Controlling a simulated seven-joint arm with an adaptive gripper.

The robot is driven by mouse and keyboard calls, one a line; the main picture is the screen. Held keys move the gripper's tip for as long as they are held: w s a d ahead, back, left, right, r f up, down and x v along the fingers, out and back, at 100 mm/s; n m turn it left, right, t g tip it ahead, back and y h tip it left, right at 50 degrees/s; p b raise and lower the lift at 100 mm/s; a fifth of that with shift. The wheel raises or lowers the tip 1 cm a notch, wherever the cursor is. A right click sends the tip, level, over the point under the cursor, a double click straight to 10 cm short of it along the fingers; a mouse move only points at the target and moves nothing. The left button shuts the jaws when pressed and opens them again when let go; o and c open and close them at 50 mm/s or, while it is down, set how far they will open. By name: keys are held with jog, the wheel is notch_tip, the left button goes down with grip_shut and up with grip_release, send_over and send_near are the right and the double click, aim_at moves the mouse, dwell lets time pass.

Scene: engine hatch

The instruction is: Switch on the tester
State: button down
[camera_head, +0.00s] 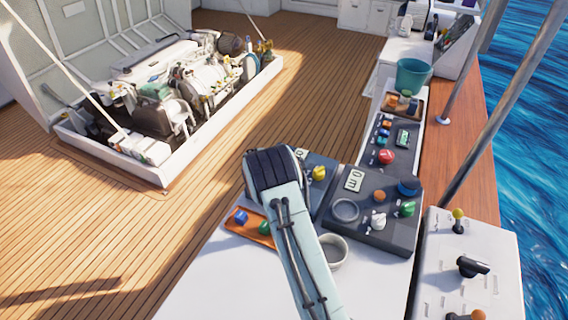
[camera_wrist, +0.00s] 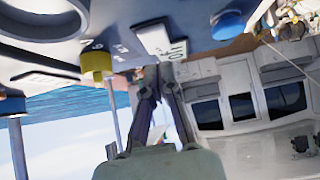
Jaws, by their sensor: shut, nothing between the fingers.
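I cannot tell which unit is the tester. In the head view a dark panel (camera_head: 348,232) carries a small display (camera_head: 354,180), a round ring (camera_head: 345,210), and white, green, orange and blue knobs. Beside it, a blue-grey panel (camera_head: 324,196) with a yellow knob (camera_head: 319,173) is partly hidden by my arm. In the wrist view my gripper (camera_wrist: 152,76) is shut and empty, its tips close to a panel underside-up in the picture. A white switch-like piece (camera_wrist: 154,40) is near the tips, with a yellow knob (camera_wrist: 97,64) to the left. Contact is unclear. The head view hides my fingers.
An orange tray (camera_head: 262,238) with blue and green pieces lies left of my arm. A grey cup (camera_head: 332,250) stands right of it. Farther panels, a teal bucket (camera_head: 412,75) and a white lever console (camera_head: 440,258) line the right side. The engine (camera_head: 180,85) sits in its hatch.

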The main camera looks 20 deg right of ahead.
jog(key=v, duration=1.1)
jog(key=shift+s+r, duration=0.1)
jog(key=shift+r, duration=0.05)
jog(key=shift+w+d+r+t+h, duration=0.25)
jog(key=shift+w+d+t+h, duration=0.15)
jog(key=shift+w+d+t, duration=0.1)
jog(key=x, duration=1)
jog(key=shift+w+d+f, duration=0.1)
jog(key=shift+f, duration=0.05)
notch_tip(320, 180, down, 3)
jog(key=shift+r, duration=0.25)
jog(key=shift+w+d+f, duration=0.1)
jog(key=shift+w+f, duration=0.05)
jog(key=shift+f, duration=0.45)
